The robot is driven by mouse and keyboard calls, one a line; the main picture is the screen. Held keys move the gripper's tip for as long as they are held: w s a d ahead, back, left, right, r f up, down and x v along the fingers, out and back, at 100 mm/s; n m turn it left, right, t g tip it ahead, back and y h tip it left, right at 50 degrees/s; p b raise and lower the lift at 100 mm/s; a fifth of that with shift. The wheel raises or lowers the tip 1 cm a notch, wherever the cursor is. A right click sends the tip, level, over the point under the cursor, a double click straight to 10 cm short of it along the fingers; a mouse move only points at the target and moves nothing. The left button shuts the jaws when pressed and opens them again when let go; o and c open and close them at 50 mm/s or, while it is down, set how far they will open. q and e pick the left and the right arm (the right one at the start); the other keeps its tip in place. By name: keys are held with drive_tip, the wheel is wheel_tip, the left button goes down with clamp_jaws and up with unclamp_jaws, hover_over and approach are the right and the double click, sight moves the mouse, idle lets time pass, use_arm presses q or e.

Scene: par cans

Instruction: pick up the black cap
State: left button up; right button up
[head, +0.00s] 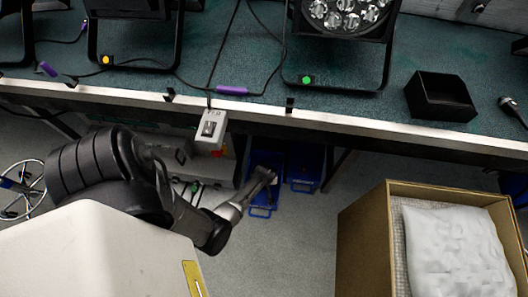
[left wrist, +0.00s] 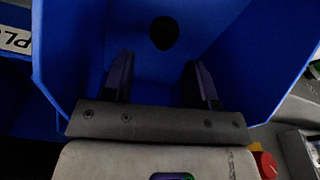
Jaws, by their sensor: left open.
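The black cap (left wrist: 164,33) is a small dark round piece inside a blue bin (left wrist: 85,45) in the left wrist view, near the top middle of the picture. My left gripper (left wrist: 160,82) is open, its two dark fingers apart over the bin, pointing toward the cap. Nothing shows between the fingers, and the cap lies beyond their tips. In the head view my left gripper (head: 268,177) reaches down below the bench at a blue bin (head: 262,211). The cap cannot be made out there. My right gripper is in neither view.
A second blue bin (head: 305,170) stands beside the first. The bench (head: 330,116) has its front edge above the bins. A grey box (head: 211,130) hangs at that edge. A cardboard box (head: 363,245) with a white bag (head: 450,250) stands at right. Grey floor is clear between.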

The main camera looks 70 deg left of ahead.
use_arm(q)
drive_tip(key=f+b, duration=0.2)
drive_tip(key=f, duration=0.1)
drive_tip(key=f+b, duration=0.2)
drive_tip(key=shift+s+a, duration=0.15)
drive_tip(key=shift+a, duration=0.2)
drive_tip(key=shift+r, duration=0.1)
drive_tip(key=shift+c, duration=0.4)
drive_tip(key=shift+c, duration=1.4)
clamp_jaws()
